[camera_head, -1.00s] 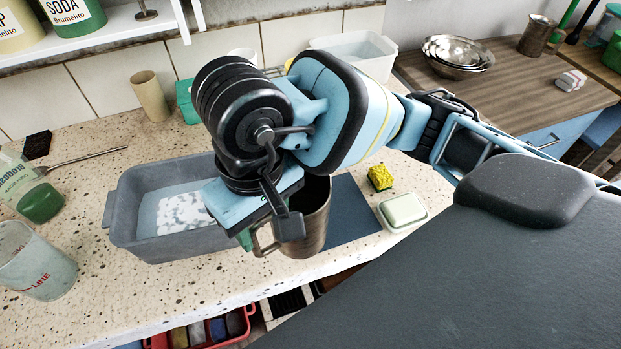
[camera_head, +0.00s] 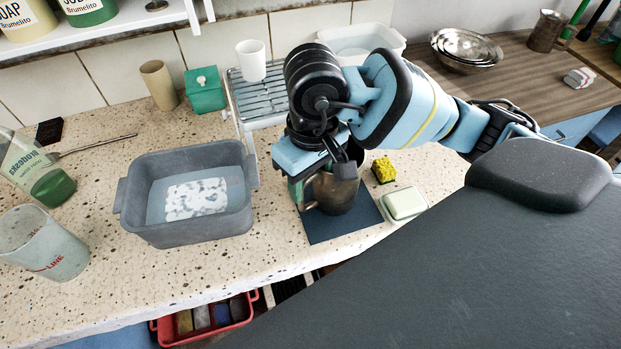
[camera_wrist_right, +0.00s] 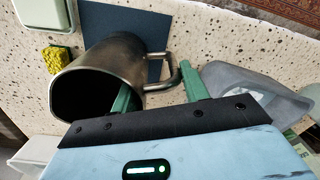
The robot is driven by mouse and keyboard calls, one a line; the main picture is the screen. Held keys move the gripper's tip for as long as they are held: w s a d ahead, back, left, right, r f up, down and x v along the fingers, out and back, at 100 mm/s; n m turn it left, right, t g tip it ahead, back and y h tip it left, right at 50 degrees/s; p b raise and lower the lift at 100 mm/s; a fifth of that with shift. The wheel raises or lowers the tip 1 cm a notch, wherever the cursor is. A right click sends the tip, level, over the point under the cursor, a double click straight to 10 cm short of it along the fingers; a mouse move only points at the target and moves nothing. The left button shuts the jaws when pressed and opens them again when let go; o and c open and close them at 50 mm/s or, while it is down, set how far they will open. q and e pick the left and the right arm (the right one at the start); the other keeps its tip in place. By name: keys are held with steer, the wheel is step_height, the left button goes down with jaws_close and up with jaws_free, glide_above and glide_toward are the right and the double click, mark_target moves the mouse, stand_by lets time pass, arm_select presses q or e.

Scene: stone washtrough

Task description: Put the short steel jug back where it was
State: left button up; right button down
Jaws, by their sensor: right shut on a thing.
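A brownish steel jug (camera_head: 340,193) with a side handle is in my right gripper (camera_head: 308,190), over the dark mat (camera_head: 330,229). It looks roughly upright; I cannot tell if its base touches the mat. In the right wrist view the jug (camera_wrist_right: 120,55) shows its open mouth, and its handle (camera_wrist_right: 175,72) lies between the green fingers of the right gripper (camera_wrist_right: 160,94). The arm hides part of the jug in the head view. A second steel jug (camera_head: 546,31) stands on the wooden counter at the back right. My left gripper is out of view.
A grey basin (camera_head: 187,228) with cloudy water stands left of the mat. A yellow sponge (camera_head: 383,170) and a soap dish (camera_head: 405,203) are at its right. Behind are a wire rack (camera_head: 250,97) with a white cup (camera_head: 251,60) and a green box (camera_head: 205,90).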

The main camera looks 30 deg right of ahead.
steer(key=shift+f, duration=0.45)
steer(key=shift+f, duration=0.15)
steer(key=c, duration=0.7)
jaws_free()
steer(key=shift+r, duration=0.4)
steer(key=r, duration=0.6)
steer(key=r+p, duration=0.1)
steer(key=r, duration=0.4)
steer(key=shift+d+r, duration=0.2)
steer(key=shift+r, duration=0.15)
